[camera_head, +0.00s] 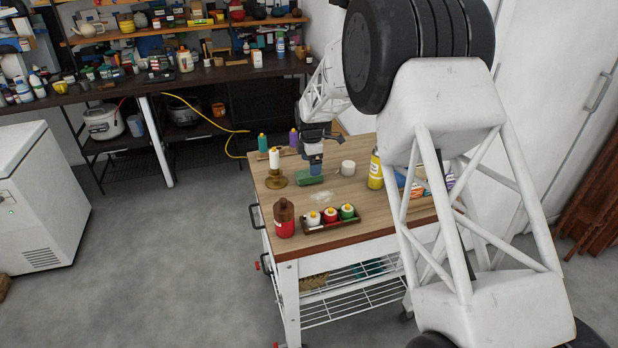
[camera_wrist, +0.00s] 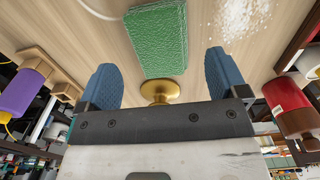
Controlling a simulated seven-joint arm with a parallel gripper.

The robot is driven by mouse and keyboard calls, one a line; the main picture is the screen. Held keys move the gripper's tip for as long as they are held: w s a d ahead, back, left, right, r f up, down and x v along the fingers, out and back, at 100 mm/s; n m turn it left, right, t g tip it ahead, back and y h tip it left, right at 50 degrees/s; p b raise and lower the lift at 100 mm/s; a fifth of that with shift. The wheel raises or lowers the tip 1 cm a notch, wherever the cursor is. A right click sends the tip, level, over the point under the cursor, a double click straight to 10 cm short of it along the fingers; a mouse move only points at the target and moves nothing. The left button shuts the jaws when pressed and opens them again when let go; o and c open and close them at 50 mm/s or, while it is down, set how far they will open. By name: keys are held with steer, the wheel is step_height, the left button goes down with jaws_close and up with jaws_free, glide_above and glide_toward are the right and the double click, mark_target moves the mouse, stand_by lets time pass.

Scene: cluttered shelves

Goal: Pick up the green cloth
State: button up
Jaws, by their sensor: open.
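The green cloth (camera_head: 309,180) is a flat rectangular block lying on the wooden top of the cart. In the wrist view the cloth (camera_wrist: 158,38) shows beyond the fingertips, near the top middle, with white grains beside it. My gripper (camera_head: 315,166) points down right over or beside the cloth in the head view. In the wrist view its two blue fingers (camera_wrist: 160,72) are wide apart with nothing held between them. I cannot tell the exact height of the fingertips above the cloth.
A red bottle (camera_head: 285,219) and a tray of small bottles (camera_head: 330,217) are in front. A white cup (camera_head: 347,168) and yellow can (camera_head: 375,170) stand right. White grains (camera_head: 321,196) lie near.

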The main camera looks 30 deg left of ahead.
steer(key=shift+w+a+f, duration=0.1)
steer(key=shift+f, duration=2.5)
steer(key=c, duration=1)
steer(key=shift+r, duration=5)
